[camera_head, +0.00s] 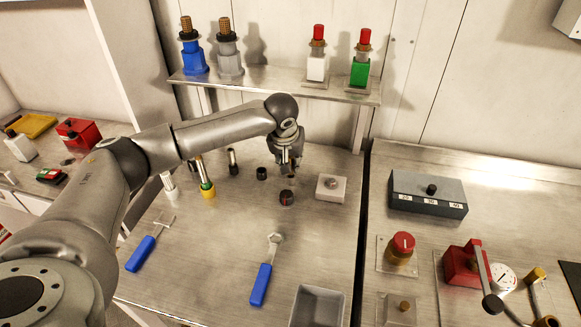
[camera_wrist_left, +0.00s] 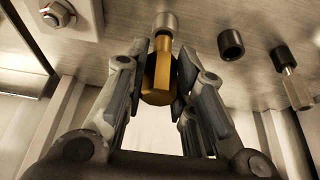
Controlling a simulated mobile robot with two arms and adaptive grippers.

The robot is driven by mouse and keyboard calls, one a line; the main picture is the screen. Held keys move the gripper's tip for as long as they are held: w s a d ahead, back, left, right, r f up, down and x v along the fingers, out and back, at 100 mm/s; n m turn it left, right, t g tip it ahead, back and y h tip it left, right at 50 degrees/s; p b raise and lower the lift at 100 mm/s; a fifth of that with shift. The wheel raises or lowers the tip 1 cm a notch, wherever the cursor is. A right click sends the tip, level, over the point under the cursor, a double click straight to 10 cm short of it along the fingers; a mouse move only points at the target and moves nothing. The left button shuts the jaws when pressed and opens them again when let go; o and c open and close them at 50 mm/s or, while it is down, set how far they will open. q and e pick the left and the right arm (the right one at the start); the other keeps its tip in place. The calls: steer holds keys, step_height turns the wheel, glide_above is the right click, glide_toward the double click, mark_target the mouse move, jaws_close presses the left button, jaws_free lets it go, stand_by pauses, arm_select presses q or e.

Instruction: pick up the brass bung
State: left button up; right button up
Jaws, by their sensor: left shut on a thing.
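The brass bung (camera_wrist_left: 157,78) is gold-coloured, with a wide faceted body and a narrower end. In the left wrist view it sits between the two fingers of my left gripper (camera_wrist_left: 160,85), which are shut on it. In the head view my left gripper (camera_head: 289,165) points down over the back middle of the bench and mostly hides the bung. My right gripper is not in view.
A shelf (camera_head: 275,83) with several fittings runs behind. Two blue-handled tools (camera_head: 261,285) lie in front.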

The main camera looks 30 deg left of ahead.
arm_select(q)
steer(key=s+d+r+b, duration=0.3)
steer(key=s+r, duration=0.5)
steer(key=s, duration=0.4)
steer(key=shift+d+r, duration=0.4)
steer(key=shift+d, duration=0.35)
steer(key=o, duration=0.4)
steer(key=c, duration=0.4)
